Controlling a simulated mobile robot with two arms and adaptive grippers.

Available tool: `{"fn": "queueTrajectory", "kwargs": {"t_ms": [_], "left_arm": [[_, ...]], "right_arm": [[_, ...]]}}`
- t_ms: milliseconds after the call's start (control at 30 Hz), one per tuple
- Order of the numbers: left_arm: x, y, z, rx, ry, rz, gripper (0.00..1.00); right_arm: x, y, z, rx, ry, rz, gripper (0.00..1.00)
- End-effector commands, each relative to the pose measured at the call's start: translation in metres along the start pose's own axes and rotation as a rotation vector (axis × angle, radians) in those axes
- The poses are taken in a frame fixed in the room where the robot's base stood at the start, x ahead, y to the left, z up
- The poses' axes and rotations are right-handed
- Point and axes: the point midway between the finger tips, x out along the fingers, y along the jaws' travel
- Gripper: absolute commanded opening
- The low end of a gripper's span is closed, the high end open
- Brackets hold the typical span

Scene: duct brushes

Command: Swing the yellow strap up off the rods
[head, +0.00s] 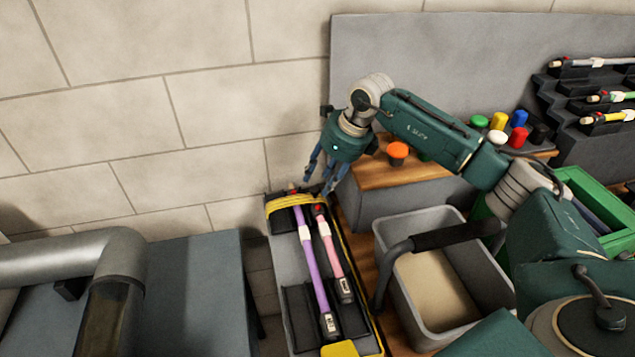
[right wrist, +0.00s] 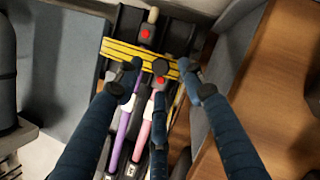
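The yellow strap (head: 290,201) lies across the rods near the far end of a dark tray (head: 288,262). My right gripper (head: 322,182) is just above the strap, fingers pointing down. My left gripper is out of view.
A grey bin (head: 400,265) with a dark handle stands right of the tray. Behind it, a wooden-topped block (head: 378,175) carries an orange knob (head: 397,150). A grey duct (head: 75,255) lies at left. The wall is close behind the tray.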

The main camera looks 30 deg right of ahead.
Motion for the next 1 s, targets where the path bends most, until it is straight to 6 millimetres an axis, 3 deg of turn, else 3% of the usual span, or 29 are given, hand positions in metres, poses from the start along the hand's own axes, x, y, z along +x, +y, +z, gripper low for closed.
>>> {"fn": "queueTrajectory", "kwargs": {"t_ms": [233,567,600,800,1000], "left_arm": [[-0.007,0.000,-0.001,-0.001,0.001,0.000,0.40],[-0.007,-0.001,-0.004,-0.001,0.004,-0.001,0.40],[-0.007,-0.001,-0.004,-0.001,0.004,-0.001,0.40],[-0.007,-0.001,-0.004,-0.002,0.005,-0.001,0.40],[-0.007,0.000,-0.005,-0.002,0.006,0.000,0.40]], "right_arm": [[0.029,0.000,0.000,0.001,0.000,-0.001,0.40],[0.035,0.000,0.000,-0.001,0.000,-0.001,0.40],[0.035,0.000,0.000,-0.001,0.000,-0.001,0.38],[0.035,0.000,0.000,0.000,-0.001,-0.002,0.00],[0.034,-0.001,0.001,-0.001,-0.002,-0.003,0.00]]}}
